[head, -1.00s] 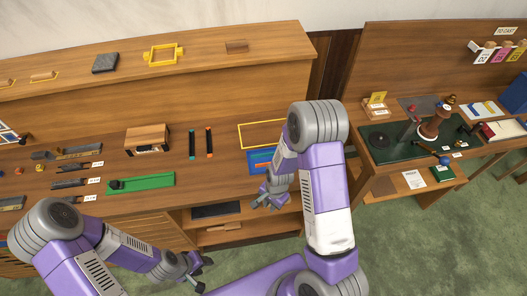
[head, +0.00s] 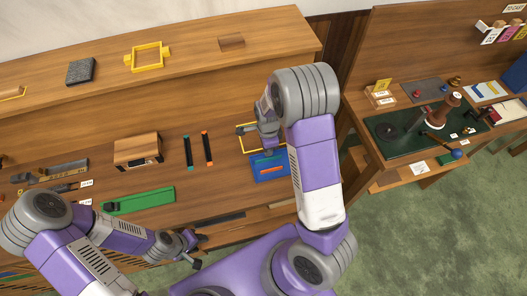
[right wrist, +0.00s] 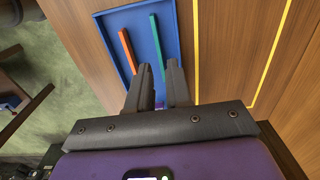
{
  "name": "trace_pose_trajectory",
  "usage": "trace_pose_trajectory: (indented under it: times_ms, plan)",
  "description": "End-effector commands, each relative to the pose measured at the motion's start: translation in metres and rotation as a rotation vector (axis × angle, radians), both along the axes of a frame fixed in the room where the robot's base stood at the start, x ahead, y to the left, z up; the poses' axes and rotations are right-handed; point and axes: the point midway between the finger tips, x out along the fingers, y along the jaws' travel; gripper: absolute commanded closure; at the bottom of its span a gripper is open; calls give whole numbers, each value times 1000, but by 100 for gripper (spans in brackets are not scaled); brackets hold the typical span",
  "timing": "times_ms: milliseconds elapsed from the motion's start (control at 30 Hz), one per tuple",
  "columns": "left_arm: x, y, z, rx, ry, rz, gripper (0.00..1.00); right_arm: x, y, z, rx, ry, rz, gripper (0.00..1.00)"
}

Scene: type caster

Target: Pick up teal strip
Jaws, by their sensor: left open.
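The teal strip (right wrist: 156,42) lies in a blue tray (right wrist: 108,28), beside an orange strip (right wrist: 127,50). My right gripper (right wrist: 158,67) is open, its fingertips pointing at the tray. The near end of the teal strip shows in the gap between the fingers; I cannot tell how far above it they are. In the head view my right gripper (head: 269,146) is over the far part of the blue tray (head: 262,179) and mostly hides the teal strip there. My left gripper (head: 193,251) is open and empty, low in front of the bench.
Two dark sticks (head: 188,153) with coloured tips, a wooden box (head: 138,150) and a green tray (head: 143,200) lie left of the blue tray. A yellow outline (head: 242,134) marks bare bench behind it. A side table (head: 384,182) with tools stands right.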

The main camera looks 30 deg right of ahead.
Motion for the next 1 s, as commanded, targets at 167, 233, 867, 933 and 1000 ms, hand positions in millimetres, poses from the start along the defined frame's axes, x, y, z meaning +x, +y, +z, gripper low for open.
trace_pose_trajectory:
  times_ms: [167, 233, 867, 933, 1000]
  plan:
    - [0, 0, -1, 0, 1, 0, 57, 0, -1, -22, 1, 4, -1, 81]
    - [0, 0, 0, 0, 1, 1, 57, 1, -3, -32, 1, 3, -2, 81]
    - [0, 0, 0, 0, 0, 0, 57, 3, -3, -65, 0, 0, 1, 98]
    - [0, 0, 0, 0, 0, 0, 57, 3, -3, -65, 0, 0, 1, 100]
    - [0, 0, 0, 0, 0, 0, 57, 3, -3, -65, 0, 0, 1, 100]
